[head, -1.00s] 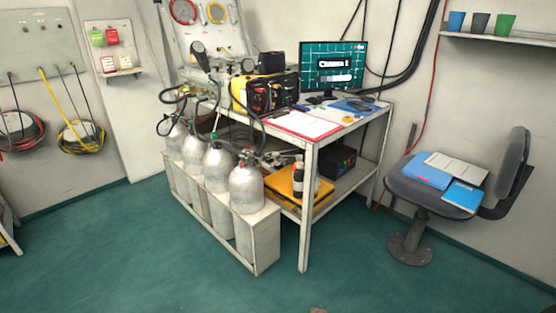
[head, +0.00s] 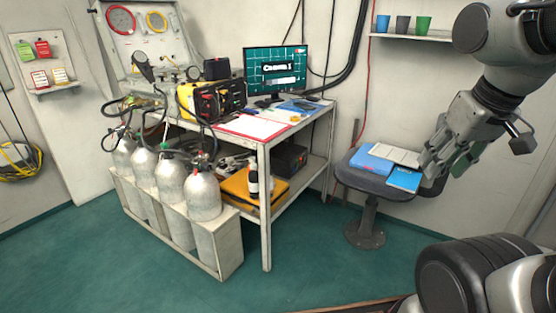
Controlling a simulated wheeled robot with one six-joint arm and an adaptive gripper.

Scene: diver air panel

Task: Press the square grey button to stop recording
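I cannot make out a square grey button in the head view. A yellow and black box (head: 211,98) with small controls on its front stands on the table, too small to read. A monitor (head: 276,72) behind it is lit and shows a teal screen with white text. My gripper (head: 436,170) is at the right, in front of the chair, pointing down and left. It is well apart from the table, and I cannot tell whether its fingers are open or closed.
Several grey cylinders (head: 170,180) stand in a rack before the table (head: 267,215). A chair (head: 363,185) holds folders. Green floor (head: 110,270) is free in front.

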